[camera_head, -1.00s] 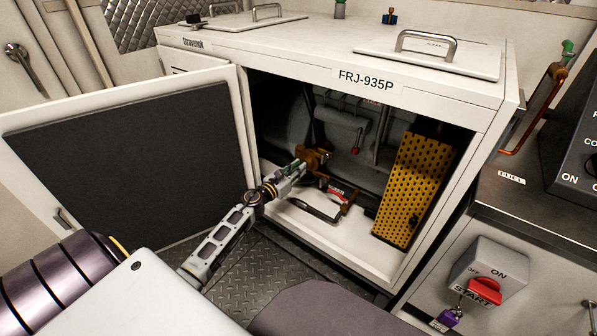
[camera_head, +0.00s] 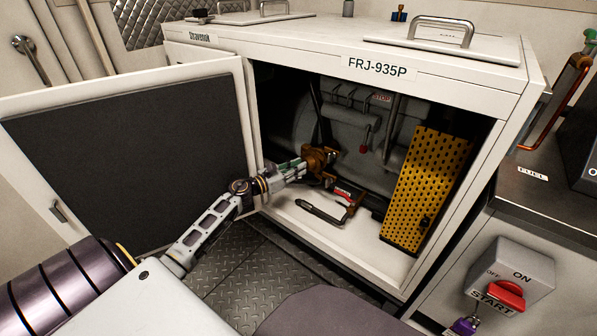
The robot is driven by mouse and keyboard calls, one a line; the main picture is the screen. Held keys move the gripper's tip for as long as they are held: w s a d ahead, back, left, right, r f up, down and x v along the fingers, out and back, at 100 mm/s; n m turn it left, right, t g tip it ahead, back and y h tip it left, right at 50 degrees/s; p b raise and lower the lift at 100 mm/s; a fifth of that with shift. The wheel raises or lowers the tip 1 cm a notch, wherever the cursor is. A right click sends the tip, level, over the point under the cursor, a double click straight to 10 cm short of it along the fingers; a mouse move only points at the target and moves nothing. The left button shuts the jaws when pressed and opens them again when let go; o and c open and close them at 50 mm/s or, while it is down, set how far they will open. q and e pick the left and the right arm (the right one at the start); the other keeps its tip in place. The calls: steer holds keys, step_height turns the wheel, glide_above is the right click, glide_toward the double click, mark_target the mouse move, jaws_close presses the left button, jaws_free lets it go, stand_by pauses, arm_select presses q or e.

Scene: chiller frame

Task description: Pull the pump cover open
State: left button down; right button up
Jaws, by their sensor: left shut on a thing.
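My left gripper (camera_head: 303,168) reaches into the open cabinet. It is shut on an orange-brown fitting (camera_head: 322,158) at the front of the grey pump machinery (camera_head: 345,130). The fingers partly hide where they meet the fitting. Which part is the pump cover I cannot tell for certain. A yellow perforated panel (camera_head: 428,185) stands tilted on the right inside the cabinet, apart from the gripper. My right gripper is not in view.
The cabinet door (camera_head: 125,160) stands open on the left, close to my arm. A black-handled item (camera_head: 320,212) is on the cabinet floor, below the gripper. A START switch box (camera_head: 510,275) is at lower right. Checker-plate floor (camera_head: 240,275) shows in front.

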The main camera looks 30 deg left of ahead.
arm_select(q)
steer(key=c, duration=1.3)
jaws_free()
steer(key=shift+c, duration=0.2)
steer(key=shift+s+a, duration=0.1)
steer(key=shift+s, duration=0.1)
steer(key=v, duration=1.1)
steer(key=shift+s, duration=0.3)
steer(key=shift+a, duration=0.1)
